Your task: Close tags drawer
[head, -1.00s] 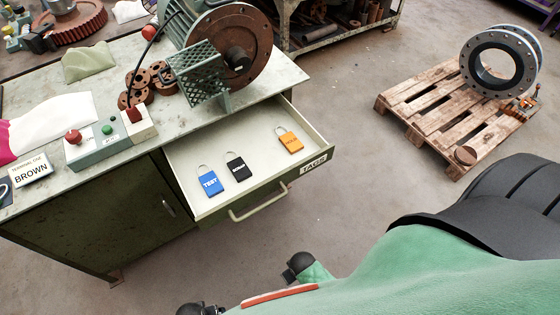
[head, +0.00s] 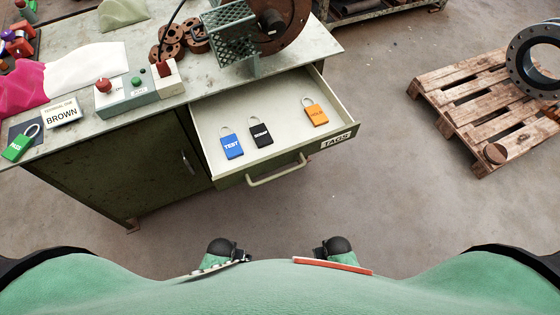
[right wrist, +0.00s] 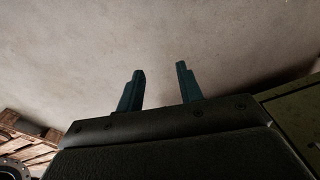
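The tags drawer (head: 215,165) is pulled out from the green workbench cabinet (head: 130,165). Its front carries a TAGS label (head: 337,139) and a bar handle (head: 277,174). Inside lie a blue TEST tag (head: 232,146), a black tag (head: 262,134) and an orange HOLD tag (head: 316,114). My right gripper (right wrist: 160,85) shows in the right wrist view with its two fingers apart and nothing between them; bare floor shows behind it. Neither gripper can be made out in the head view, and there is no left wrist view.
On the bench top (head: 90,128) stand a button box (head: 130,95), a BROWN sign (head: 62,112), a green tag (head: 20,145) and a flanged machine (head: 285,25). A wooden pallet (head: 470,95) with a flanged pipe (head: 535,65) lies at right. The floor before the drawer is clear.

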